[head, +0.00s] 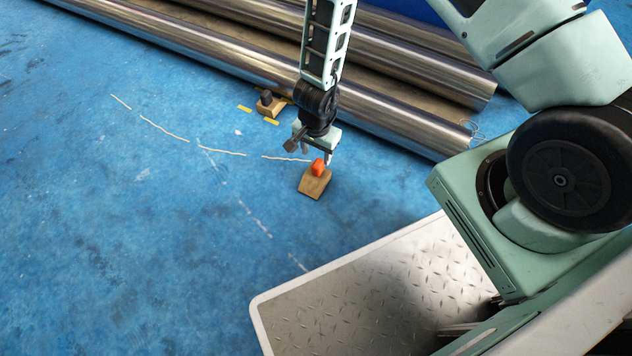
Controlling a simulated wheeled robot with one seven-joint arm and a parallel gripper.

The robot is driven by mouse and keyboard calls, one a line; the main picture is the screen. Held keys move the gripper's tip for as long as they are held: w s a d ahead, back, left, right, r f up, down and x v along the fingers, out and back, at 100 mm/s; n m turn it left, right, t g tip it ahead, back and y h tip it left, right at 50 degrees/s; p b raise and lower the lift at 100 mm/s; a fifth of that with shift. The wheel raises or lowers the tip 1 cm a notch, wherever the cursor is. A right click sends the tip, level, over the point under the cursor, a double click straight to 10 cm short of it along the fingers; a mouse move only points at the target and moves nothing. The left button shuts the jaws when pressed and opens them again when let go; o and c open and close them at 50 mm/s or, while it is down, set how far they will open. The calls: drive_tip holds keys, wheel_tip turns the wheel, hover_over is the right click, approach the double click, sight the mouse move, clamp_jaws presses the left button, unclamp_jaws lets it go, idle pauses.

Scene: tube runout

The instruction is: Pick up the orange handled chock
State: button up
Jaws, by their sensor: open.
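The orange handled chock (314,186) is a wooden wedge with an orange handle (318,167) on top. It sits on the blue floor, in front of the metal tubes. My gripper (316,157) is at the orange handle, pointing down, with its fingers open.
Several long steel tubes (400,122) lie across the back. Another wooden chock with a dark handle (268,103) sits against the front tube between yellow floor marks (271,121). Chalk lines (222,151) cross the blue floor. The floor to the left is clear.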

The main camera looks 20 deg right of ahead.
sight(316, 166)
drive_tip(key=shift+f+b, duration=3.15)
drive_tip(key=shift+f, duration=0.85)
drive_tip(key=shift+r, duration=0.1)
drive_tip(key=shift+c, duration=0.3)
drive_tip(key=shift+w, duration=0.1)
clamp_jaws()
